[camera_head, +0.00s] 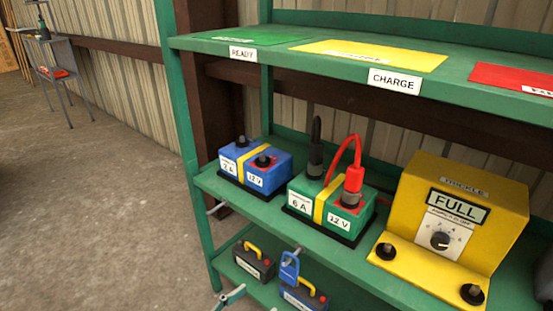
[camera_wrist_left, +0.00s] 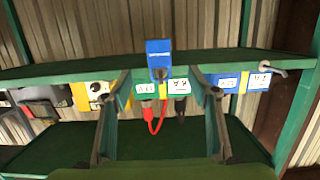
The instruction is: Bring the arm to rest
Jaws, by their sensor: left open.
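My left gripper (camera_wrist_left: 160,85) is open in the left wrist view, its two dark fingers spread with nothing between them. It faces the front of the rack. Beyond the fingers are a green battery (camera_wrist_left: 178,88) with red and black clamps and a blue object (camera_wrist_left: 159,52) at the shelf edge. In the head view that blue object (camera_head: 289,268) hangs from a hook below the green battery (camera_head: 318,218). A small grey-green piece at the bottom edge of the head view may be my left gripper's tip. My right gripper is not in view.
The green rack's middle shelf (camera_head: 225,187) holds a blue battery (camera_head: 262,165) and a yellow charger (camera_head: 440,235) reading FULL. Dark batteries (camera_head: 254,262) stand on the lower shelf. The upper shelf (camera_head: 300,50) has green, yellow and red mats. Open floor (camera_head: 100,220) lies left.

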